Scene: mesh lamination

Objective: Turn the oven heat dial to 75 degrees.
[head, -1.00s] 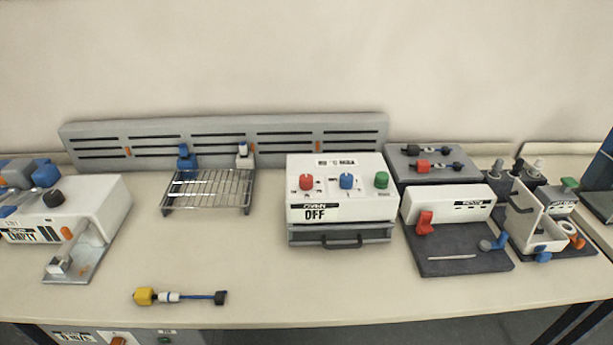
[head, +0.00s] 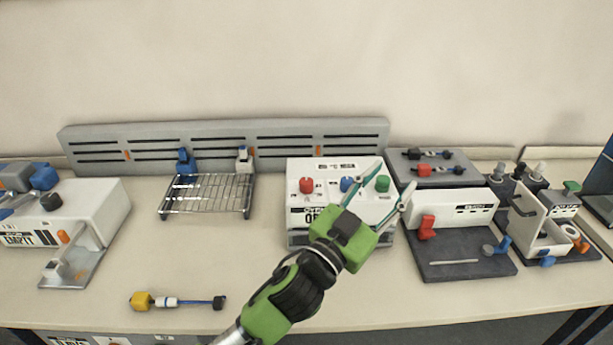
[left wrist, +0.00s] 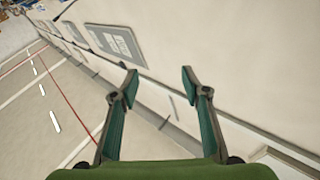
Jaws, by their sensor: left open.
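The white oven (head: 300,217) stands at the middle of the bench, with a drawer-like handle at its front. A red dial (head: 306,185), a blue dial (head: 347,184) and a green dial (head: 382,183) sit on its top panel. My left gripper (head: 392,182) is open in front of and above the oven's right part, its fingers appearing on either side of the green dial. I cannot tell whether it touches anything. It hides much of the oven's front and part of its sign. The left wrist view shows the open, empty fingers (left wrist: 160,82) against wall and floor. My right gripper is not in view.
A wire rack (head: 207,194) stands left of the oven. A white device with a dark base (head: 460,262) is close on the right. A yellow, white and blue tool (head: 172,301) lies near the front edge. The bench's front middle is clear apart from my arm.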

